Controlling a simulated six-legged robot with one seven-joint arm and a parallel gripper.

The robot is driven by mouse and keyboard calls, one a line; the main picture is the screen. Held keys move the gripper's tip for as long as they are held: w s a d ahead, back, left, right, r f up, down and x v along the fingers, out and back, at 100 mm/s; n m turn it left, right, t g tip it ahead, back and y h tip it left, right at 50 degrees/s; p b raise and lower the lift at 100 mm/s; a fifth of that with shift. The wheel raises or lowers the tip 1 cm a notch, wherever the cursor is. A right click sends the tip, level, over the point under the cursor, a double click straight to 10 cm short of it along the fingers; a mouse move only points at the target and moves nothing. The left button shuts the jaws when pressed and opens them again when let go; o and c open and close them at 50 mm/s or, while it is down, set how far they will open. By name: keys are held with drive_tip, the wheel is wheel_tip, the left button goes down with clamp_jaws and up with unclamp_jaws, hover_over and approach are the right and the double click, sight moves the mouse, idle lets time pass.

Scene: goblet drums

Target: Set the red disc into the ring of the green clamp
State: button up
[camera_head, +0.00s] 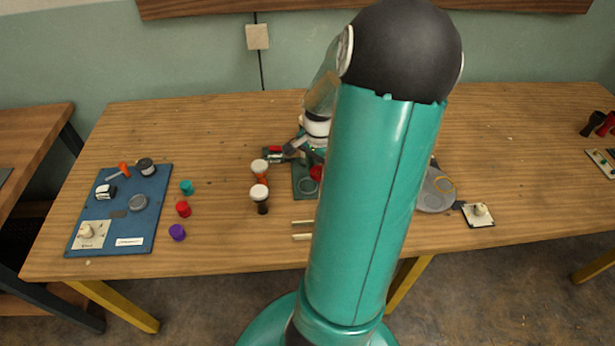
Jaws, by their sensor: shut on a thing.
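The red disc (316,173) shows just left of my arm, over or at the back right part of the green clamp. The green clamp (299,168) lies on the table, and its round ring (307,187) shows left of and in front of the disc. My gripper (314,159) is low over the back of the clamp, shut on the red disc. My arm hides the right side of the gripper and clamp. I cannot tell whether the disc touches the clamp.
Goblet drums (260,197) stand left of the clamp. Red, teal and purple caps (183,209) lie further left, beside a blue board (139,228) with small parts. Two pale sticks (303,223) lie in front. A grey round plate (433,199) lies right of my arm.

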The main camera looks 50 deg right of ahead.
drive_tip(key=w+f, duration=0.3)
drive_tip(key=shift+w+f, duration=0.1)
drive_tip(key=shift+f, duration=0.15)
drive_tip(key=shift+w+d+f, duration=0.1)
drive_tip(key=shift+w+f, duration=0.05)
drive_tip(key=shift+f, duration=1.45)
drive_tip(key=shift+f, duration=0.1)
